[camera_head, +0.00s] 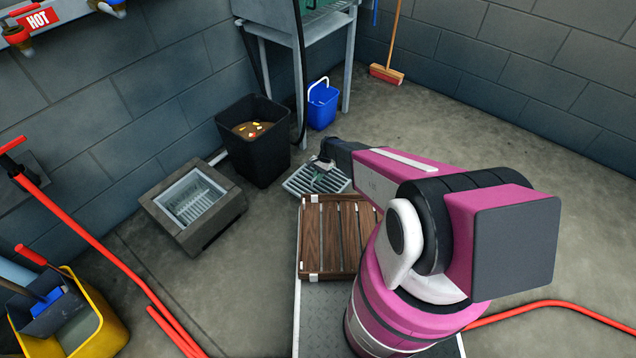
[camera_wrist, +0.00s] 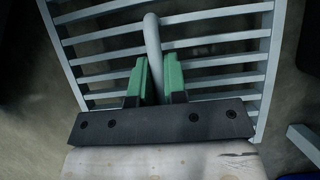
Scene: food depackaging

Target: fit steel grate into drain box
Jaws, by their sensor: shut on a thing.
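The steel grate (camera_head: 301,181) is a light grey slatted frame beyond the far end of the wooden slatted crate. It fills much of the wrist view (camera_wrist: 215,62), with a curved handle (camera_wrist: 152,42) rising from its middle. My gripper (camera_wrist: 153,77) has green fingers shut on that handle; in the head view it (camera_head: 325,166) is partly hidden by its own wrist. How far the grate hangs above the floor I cannot tell. The drain box (camera_head: 222,228) is a square concrete block on the floor to the left, with an open, pale metal-lined recess with slots at its bottom.
A black bin (camera_head: 270,165) with brown contents stands just behind, between box and grate. The wooden crate (camera_head: 325,262) lies on a metal platform (camera_head: 312,325). A blue bucket (camera_head: 322,117), steel table legs (camera_head: 349,75), red hose (camera_head: 118,262) and yellow mop bucket (camera_head: 98,330) surround it.

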